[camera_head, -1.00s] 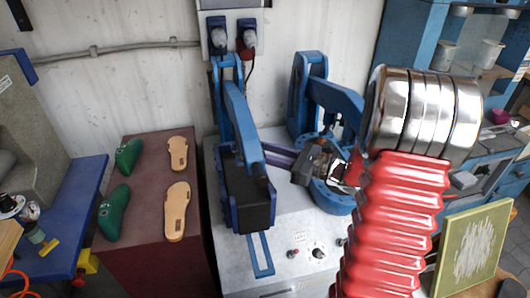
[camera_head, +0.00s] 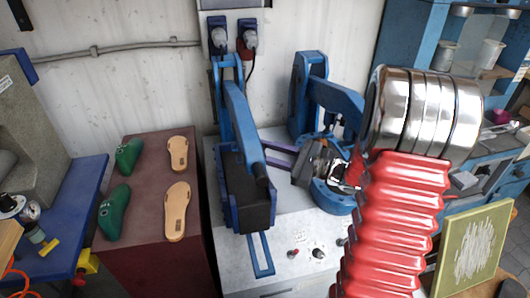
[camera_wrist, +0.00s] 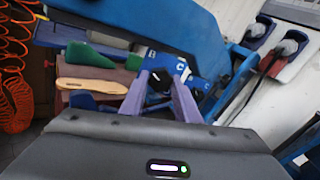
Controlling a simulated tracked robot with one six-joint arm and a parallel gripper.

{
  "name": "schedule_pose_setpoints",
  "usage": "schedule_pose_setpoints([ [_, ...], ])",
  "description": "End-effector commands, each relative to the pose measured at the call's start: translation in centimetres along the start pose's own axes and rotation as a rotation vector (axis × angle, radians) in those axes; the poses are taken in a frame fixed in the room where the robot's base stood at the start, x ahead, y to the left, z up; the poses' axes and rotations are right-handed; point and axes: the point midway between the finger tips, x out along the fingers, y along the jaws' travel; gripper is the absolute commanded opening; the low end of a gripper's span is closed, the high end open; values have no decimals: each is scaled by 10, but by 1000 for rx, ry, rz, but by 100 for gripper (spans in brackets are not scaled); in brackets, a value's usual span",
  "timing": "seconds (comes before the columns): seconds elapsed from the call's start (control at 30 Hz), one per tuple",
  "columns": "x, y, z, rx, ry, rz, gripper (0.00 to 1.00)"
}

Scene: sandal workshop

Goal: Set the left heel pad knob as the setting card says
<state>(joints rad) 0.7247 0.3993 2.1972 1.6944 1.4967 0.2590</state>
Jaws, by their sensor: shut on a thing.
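The left heel pad knob (camera_wrist: 160,79) is black and sits on a blue face with white marks on the left press's blue arm (camera_head: 240,115). In the wrist view my gripper (camera_wrist: 161,84) has its two purple fingers closed around the knob, one on each side. In the head view my gripper (camera_head: 267,155) reaches left to the press arm, and the knob is hidden there. The fingers partly cover the white marks, and I cannot read the knob's setting. I cannot make out a setting card.
A second blue press (camera_head: 308,95) stands to the right, close behind my wrist. Cork soles (camera_head: 177,210) and green lasts (camera_head: 114,212) lie on the brown cabinet at left. The grey bench top (camera_head: 290,225) has small controls at its front.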

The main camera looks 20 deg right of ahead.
Motion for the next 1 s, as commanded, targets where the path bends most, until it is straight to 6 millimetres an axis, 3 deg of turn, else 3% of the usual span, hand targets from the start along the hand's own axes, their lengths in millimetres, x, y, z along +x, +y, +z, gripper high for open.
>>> schedule_pose_setpoints([
  [1.0,-3,-2,-1,-953,6,-2,6],
])
